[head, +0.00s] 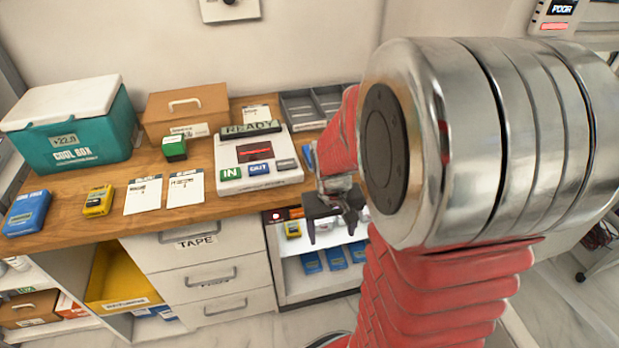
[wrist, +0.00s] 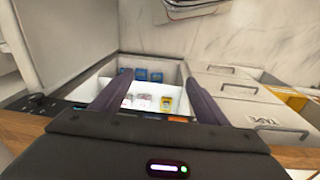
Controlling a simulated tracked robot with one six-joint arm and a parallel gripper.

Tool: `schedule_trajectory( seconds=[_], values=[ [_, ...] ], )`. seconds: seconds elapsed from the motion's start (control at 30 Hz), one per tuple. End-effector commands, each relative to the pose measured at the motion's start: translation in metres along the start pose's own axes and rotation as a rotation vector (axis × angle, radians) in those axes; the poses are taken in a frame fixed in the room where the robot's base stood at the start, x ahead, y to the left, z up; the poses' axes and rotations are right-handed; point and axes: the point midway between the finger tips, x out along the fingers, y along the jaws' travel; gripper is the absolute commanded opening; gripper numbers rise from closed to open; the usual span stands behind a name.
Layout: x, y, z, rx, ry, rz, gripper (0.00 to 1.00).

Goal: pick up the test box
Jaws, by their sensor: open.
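No label that reads "test box" is legible, so I cannot tell which box it is. Small boxes stand in a lit, open-front cabinet (head: 322,275) under the counter: a yellow one (wrist: 166,103), white-and-pink ones (wrist: 143,102) and several blue ones (wrist: 140,75). In the head view the yellow one (head: 293,229) and the blue ones (head: 334,259) also show. My gripper (head: 332,232) is open and empty, pointing down in front of the cabinet. In the wrist view its fingers (wrist: 157,78) frame the cabinet's inside, apart from the boxes. My arm hides part of the cabinet.
The wooden counter (head: 230,206) holds a teal cool box (head: 85,140), a brown case (head: 187,108), a green box (head: 174,148), a yellow device (head: 98,201), a blue device (head: 27,212) and a white machine (head: 257,181). Drawers (head: 205,276) flank the cabinet. Floor shows at the right.

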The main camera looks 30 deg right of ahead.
Motion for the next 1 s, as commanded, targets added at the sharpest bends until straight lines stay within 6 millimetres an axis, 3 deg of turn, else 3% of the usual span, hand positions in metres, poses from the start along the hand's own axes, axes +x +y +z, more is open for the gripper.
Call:
schedule_trajectory(
  seconds=[0.5,1.0],
  values=[
    [0.126,0.067,-0.043,0.065,-0.008,0.024,0.68],
    [0.263,0.123,-0.066,0.094,0.090,0.019,0.68]
  ],
)
